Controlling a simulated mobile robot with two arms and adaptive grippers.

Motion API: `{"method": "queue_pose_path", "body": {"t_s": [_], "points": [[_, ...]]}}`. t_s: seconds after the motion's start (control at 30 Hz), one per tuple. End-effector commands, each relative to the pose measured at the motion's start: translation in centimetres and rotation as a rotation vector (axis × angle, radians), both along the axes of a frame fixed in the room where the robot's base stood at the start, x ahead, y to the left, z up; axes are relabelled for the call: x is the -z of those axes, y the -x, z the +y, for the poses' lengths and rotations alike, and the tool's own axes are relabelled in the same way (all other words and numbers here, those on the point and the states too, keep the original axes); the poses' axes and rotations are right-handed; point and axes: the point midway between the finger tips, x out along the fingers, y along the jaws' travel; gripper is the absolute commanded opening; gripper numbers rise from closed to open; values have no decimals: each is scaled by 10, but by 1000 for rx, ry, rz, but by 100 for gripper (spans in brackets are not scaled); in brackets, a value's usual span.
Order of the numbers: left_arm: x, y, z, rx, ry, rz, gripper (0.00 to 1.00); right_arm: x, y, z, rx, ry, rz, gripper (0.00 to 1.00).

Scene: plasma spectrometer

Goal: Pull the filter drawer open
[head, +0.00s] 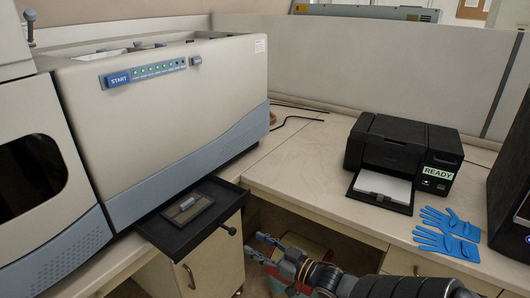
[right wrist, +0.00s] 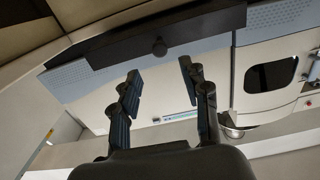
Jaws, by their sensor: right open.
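The black filter drawer (head: 152,232) sticks out from under the beige and blue spectrometer (head: 180,95), with a flat grey piece (head: 187,210) lying inside it. Its round black knob (head: 230,230) is on the front face. In the right wrist view the dark drawer front (right wrist: 205,29) and its knob (right wrist: 159,46) show beyond my fingers. My right gripper (head: 261,247) is just right of and a little below the knob in the head view. It is open and empty, its fingers (right wrist: 160,72) apart and pointing at the knob without touching it. My left gripper is not in view.
A black printer (head: 400,155) marked READY stands on the right counter, with blue gloves (head: 447,233) beside it. A cabinet (head: 205,265) with a handle is below the drawer. Free space lies in front of the drawer, between the counters.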

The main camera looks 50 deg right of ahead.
Motion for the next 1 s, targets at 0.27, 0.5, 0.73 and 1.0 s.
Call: {"method": "queue_pose_path", "body": {"t_s": [0.27, 0.5, 0.73, 1.0], "points": [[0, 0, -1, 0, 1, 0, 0, 0, 23, -2, 0, -2, -1, 46], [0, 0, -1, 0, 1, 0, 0, 0, 23, -2, 0, -1, -2, 46], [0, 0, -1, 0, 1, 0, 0, 0, 23, -2, 0, -1, -1, 46], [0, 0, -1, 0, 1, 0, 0, 30, 29, -10, 38, 11, 59, 46]]}}
